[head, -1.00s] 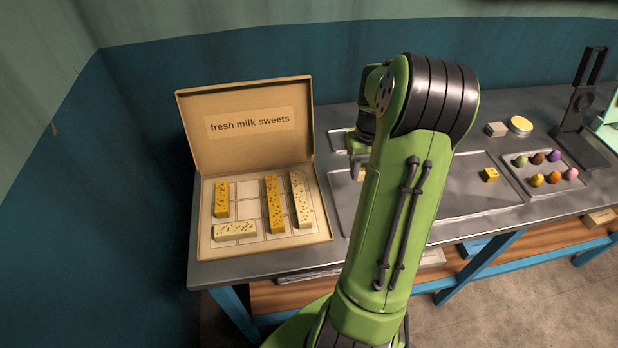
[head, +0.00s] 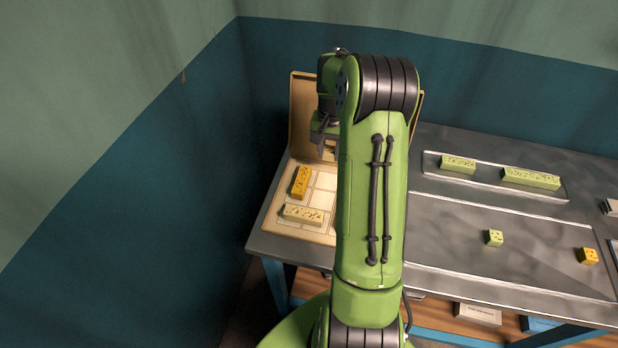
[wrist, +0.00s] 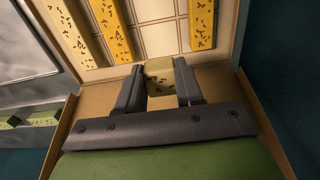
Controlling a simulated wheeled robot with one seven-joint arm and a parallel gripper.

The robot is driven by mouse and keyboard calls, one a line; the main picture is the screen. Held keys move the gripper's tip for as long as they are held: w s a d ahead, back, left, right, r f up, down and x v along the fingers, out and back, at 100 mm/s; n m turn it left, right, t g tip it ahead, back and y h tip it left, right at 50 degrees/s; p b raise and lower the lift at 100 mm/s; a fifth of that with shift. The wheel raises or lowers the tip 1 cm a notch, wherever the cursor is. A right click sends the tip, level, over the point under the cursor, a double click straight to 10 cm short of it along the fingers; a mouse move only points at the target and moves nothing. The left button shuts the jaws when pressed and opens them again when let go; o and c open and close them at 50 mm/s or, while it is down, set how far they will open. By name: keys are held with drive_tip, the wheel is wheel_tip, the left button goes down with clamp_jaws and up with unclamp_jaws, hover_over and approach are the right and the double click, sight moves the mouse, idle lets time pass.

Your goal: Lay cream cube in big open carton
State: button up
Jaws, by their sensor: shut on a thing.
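The big open carton (head: 301,118) stands at the left end of the table with its lid raised, partly hidden behind my arm in the head view. My gripper (head: 325,142) is over the carton, near its lid. In the wrist view my gripper (wrist: 159,72) is shut on a small pale speckled cube, the cream cube (wrist: 158,84), held between the two fingers. The carton's gridded floor (wrist: 150,37) shows beyond the fingertips, with empty cells there. The cube's height above the floor is unclear.
In the carton are an orange bar (head: 301,182) and a cream bar (head: 303,214); the wrist view also shows more bars (wrist: 113,30) close to the fingers. Green bars (head: 530,178) lie on a tray at right. A green cube (head: 494,238) and an orange cube (head: 588,256) lie on the table.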

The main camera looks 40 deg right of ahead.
sight(327, 182)
wheel_tip(327, 182, down, 10)
drive_tip(key=shift+b, duration=0.6)
drive_tip(key=shift+f, duration=0.1)
drive_tip(key=o, duration=1)
